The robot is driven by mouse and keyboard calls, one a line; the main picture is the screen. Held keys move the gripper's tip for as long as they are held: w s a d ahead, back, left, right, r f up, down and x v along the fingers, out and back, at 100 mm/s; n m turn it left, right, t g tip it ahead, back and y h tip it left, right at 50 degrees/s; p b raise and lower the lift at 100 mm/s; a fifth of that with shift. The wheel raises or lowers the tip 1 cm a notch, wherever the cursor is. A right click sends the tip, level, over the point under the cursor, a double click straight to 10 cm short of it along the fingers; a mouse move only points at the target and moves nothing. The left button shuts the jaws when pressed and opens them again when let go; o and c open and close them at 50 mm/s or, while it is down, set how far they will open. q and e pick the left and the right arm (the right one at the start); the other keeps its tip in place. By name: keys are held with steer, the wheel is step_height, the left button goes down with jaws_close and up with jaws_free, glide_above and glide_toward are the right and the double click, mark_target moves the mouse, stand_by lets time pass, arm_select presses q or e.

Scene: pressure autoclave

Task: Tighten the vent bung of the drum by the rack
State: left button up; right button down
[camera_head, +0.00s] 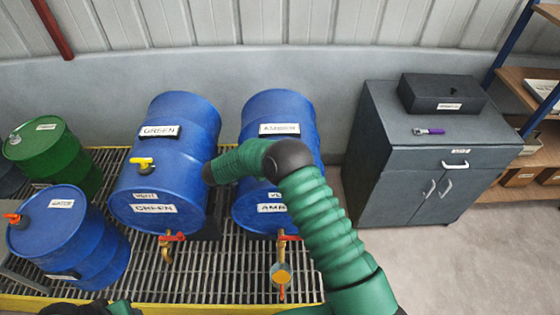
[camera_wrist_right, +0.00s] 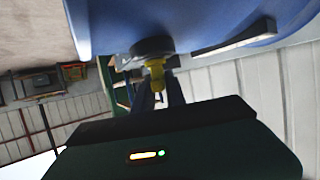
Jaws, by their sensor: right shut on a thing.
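The blue drum labelled AMBER (camera_head: 281,110) lies tilted on the grating, the rightmost drum in the head view. My right arm crosses in front of it and hides its vent bung there. In the right wrist view a yellow vent bung (camera_wrist_right: 157,73) sits on a dark round collar (camera_wrist_right: 153,47) on the blue drum (camera_wrist_right: 200,20). My right gripper (camera_wrist_right: 158,88) is shut on this bung, its dark fingers on either side. My left gripper is not in view; only dark and green parts of my left arm show at the bottom edge.
The blue GREEN drum (camera_head: 165,115) with a yellow bung (camera_head: 143,163) lies left. A WATER drum (camera_head: 70,240) and a green drum (camera_head: 45,150) stand farther left. Brass taps (camera_head: 281,272) hang in front. A grey cabinet (camera_head: 420,150) and shelving (camera_head: 530,75) stand right.

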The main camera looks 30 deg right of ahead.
steer(key=m+g+b, duration=0.3)
steer(key=shift+w+f+g, duration=0.1)
steer(key=shift+f+g, duration=0.15)
steer(key=shift+g, duration=0.05)
steer(key=shift+r+m+g+b, duration=0.15)
steer(key=shift+m+g+b, duration=0.25)
steer(key=shift+b, duration=0.4)
steer(key=shift+r+m+g+b, duration=0.15)
steer(key=shift+m+g+b, duration=0.15)
steer(key=shift+d, duration=0.1)
steer(key=c, duration=1.5)
jaws_free()
steer(key=shift+c, duration=0.2)
steer(key=shift+o, duration=0.5)
